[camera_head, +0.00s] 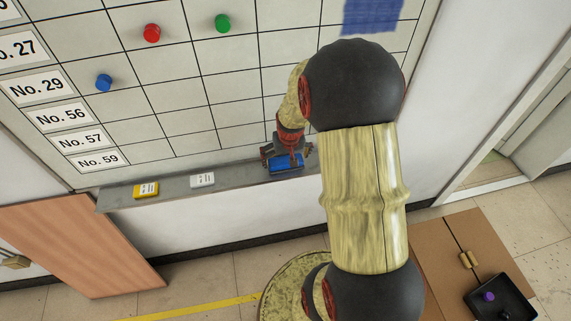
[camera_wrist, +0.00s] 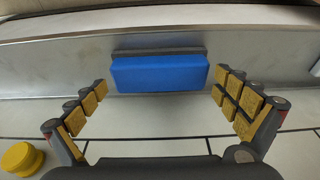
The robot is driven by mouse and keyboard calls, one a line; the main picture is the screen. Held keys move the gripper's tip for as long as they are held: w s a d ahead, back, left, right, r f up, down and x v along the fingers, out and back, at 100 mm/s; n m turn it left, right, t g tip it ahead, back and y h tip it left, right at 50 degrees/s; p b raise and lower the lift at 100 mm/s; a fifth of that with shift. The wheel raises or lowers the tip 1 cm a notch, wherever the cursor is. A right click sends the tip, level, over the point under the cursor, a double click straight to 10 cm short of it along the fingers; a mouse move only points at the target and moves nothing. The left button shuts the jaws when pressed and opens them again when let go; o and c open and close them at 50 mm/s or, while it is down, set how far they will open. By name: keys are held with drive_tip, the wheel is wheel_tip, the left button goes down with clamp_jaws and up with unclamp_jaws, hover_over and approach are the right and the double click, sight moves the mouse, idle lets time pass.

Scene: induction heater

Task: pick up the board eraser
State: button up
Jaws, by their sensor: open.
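The board eraser (camera_head: 286,166) is a blue block with a dark grey strip along one long side. It lies on the grey ledge under the whiteboard. In the wrist view the eraser (camera_wrist: 160,73) is centred, just beyond the fingertips. My gripper (camera_head: 284,154) is at the ledge by the eraser. In the wrist view my gripper (camera_wrist: 160,88) is open, with padded fingers spread to the left and right of the eraser. A gap shows between each finger and the eraser's ends, and nothing is held.
The ledge (camera_head: 232,176) also holds a yellow box (camera_head: 146,190) and a white box (camera_head: 203,180). Round magnets, red (camera_head: 152,33), green (camera_head: 222,23) and blue (camera_head: 104,82), sit on the gridded whiteboard. A black tray (camera_head: 504,300) is at lower right.

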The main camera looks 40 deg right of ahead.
sight(286, 158)
drive_tip(key=shift+f, duration=0.2)
drive_tip(key=shift+c, duration=1.3)
drive_tip(key=c, duration=0.7)
drive_tip(key=shift+r, duration=0.15)
drive_tip(key=shift+r, duration=0.6)
drive_tip(key=v, duration=0.2)
drive_tip(key=shift+d+r+p, duration=0.2)
drive_tip(key=shift+r+p, duration=0.1)
drive_tip(key=shift+p, duration=0.1)
drive_tip(key=s+r+p, duration=0.1)
drive_tip(key=s+r, duration=0.8)
drive_tip(key=s, duration=0.4)
drive_tip(key=shift+s+a, duration=0.3)
drive_tip(key=shift+s, duration=0.05)
